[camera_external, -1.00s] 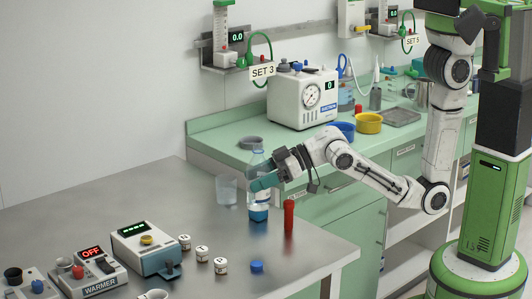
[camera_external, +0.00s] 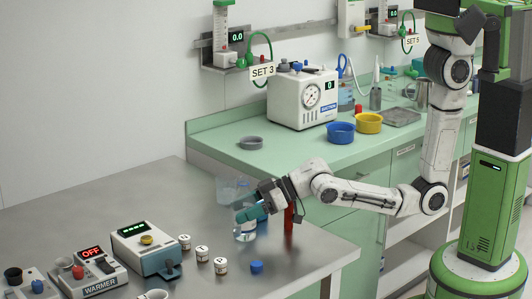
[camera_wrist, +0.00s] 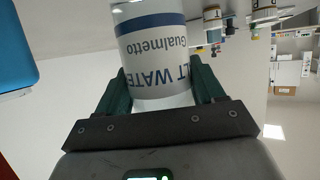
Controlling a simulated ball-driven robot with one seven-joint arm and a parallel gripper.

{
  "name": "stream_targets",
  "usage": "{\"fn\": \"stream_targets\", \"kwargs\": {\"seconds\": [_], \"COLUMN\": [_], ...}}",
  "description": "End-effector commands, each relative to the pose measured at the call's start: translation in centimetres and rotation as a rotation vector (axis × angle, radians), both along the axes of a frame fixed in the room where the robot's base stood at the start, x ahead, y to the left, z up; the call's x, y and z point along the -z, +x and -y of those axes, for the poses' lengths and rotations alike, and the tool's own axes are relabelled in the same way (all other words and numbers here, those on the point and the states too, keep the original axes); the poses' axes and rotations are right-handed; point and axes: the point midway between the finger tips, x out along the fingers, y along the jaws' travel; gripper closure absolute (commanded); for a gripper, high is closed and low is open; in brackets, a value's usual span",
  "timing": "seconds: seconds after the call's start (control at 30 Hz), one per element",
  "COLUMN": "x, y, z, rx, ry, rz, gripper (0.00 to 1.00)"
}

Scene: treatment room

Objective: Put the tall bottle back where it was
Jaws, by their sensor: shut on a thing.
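A red tube (camera_external: 289,222) stands just right of my gripper, partly covered by it. A blue cap (camera_external: 257,267) and several small white jars (camera_external: 202,254) lie in front. The warmer (camera_external: 98,277) is at front left. The table's back left is clear.

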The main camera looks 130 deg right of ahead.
Motion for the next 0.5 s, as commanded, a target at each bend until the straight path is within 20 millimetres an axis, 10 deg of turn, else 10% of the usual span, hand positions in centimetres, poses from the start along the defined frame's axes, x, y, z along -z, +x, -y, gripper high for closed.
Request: {"fn": "stream_targets", "kwargs": {"seconds": [0.13,0.17,0.5], "x": [0.31,0.28,0.22], "y": [0.02,0.01,0.02], "z": [-0.01,-0.02,-0.01], "rx": [0.000,0.000,0.000], "ry": [0.000,0.000,0.000], "rz": [0.001,0.000,0.000], "gripper": [0.71,0.30,0.07]}}
